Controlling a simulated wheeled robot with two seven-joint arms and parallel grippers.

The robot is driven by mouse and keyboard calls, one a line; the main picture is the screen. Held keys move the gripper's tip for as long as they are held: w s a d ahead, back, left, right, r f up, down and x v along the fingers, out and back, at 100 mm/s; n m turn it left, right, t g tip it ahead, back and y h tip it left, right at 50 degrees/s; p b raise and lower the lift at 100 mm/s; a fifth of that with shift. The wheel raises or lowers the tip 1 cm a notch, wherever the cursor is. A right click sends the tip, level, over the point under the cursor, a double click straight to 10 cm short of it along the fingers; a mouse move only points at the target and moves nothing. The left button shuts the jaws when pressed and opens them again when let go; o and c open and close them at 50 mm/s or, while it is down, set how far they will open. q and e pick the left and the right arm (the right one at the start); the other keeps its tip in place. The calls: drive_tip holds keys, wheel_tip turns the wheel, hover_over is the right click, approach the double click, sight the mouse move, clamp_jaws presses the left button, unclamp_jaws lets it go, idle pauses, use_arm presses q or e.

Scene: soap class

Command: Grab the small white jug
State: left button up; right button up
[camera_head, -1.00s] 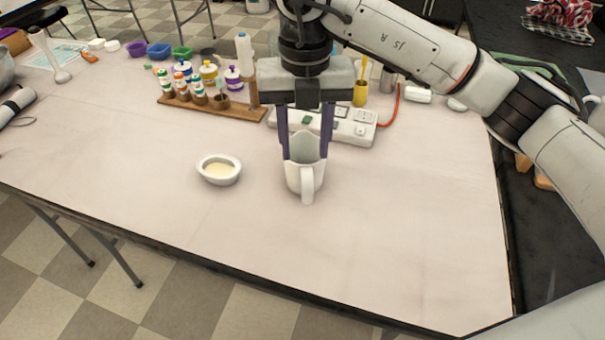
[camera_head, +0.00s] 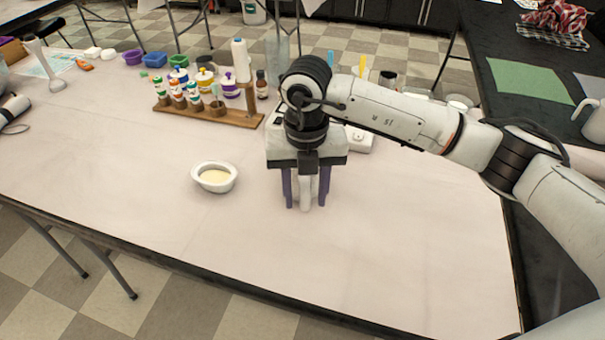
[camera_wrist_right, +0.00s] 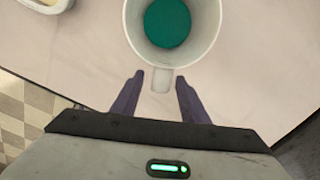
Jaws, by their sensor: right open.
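The small white jug (camera_wrist_right: 213,25) has teal contents in the right wrist view. Its handle (camera_wrist_right: 161,82) points toward my gripper and lies between the two purple fingers. In the head view only a strip of the jug (camera_head: 306,192) shows between the fingers; the rest is hidden behind my gripper. My right gripper (camera_head: 306,204) is open and points down around the handle; I cannot tell whether a finger touches it. It also shows in the right wrist view (camera_wrist_right: 160,77).
A white bowl (camera_head: 228,188) of cream-coloured contents stands left of the jug. A wooden rack (camera_head: 240,120) with several small bottles stands behind. A white power strip (camera_head: 360,140) is partly hidden by my arm. The table's front and right are clear. A white pitcher (camera_head: 597,125) stands at far right.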

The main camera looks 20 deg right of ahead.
drive_tip(key=shift+f, duration=0.35)
clamp_jaws()
drive_tip(key=shift+r, duration=0.1)
drive_tip(key=shift+r, duration=0.1)
